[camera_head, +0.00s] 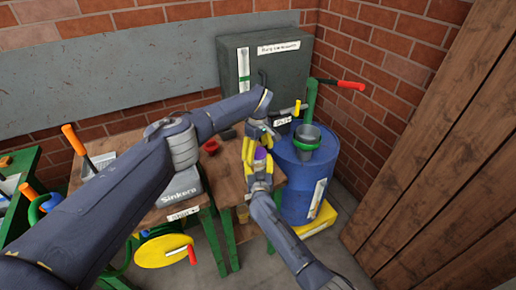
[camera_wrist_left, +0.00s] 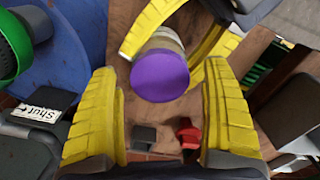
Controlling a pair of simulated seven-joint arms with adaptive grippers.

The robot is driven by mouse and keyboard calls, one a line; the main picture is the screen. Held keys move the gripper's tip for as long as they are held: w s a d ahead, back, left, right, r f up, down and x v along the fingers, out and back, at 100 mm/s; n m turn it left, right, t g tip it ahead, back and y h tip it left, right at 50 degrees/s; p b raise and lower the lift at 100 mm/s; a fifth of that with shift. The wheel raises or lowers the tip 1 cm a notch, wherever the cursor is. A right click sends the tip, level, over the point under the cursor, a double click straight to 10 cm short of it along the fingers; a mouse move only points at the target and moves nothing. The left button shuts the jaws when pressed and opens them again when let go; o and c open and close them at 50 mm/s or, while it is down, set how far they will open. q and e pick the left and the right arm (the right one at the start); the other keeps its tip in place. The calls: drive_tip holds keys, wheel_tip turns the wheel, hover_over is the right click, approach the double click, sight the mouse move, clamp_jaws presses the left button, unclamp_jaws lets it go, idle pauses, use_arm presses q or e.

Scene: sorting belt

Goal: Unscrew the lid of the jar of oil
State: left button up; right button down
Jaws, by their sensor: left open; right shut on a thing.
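The jar of oil shows in the left wrist view as a short pale body (camera_wrist_left: 166,42) under a round purple lid (camera_wrist_left: 160,76); the lid also shows in the head view (camera_head: 260,154). My right gripper (camera_head: 260,172) is shut around the jar's body, its yellow fingers curving round it in the left wrist view. My left gripper (camera_head: 256,145) is above the jar, pointing down at the lid. Its fingers (camera_wrist_left: 160,92) are open, one on each side of the lid, with visible gaps. The lid sits on the jar. The jar's far side is hidden.
A dark grey cabinet (camera_head: 285,65) is behind.

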use_arm(q)
drive_tip(key=shift+c, duration=0.3)
drive_tip(key=c, duration=1.3)
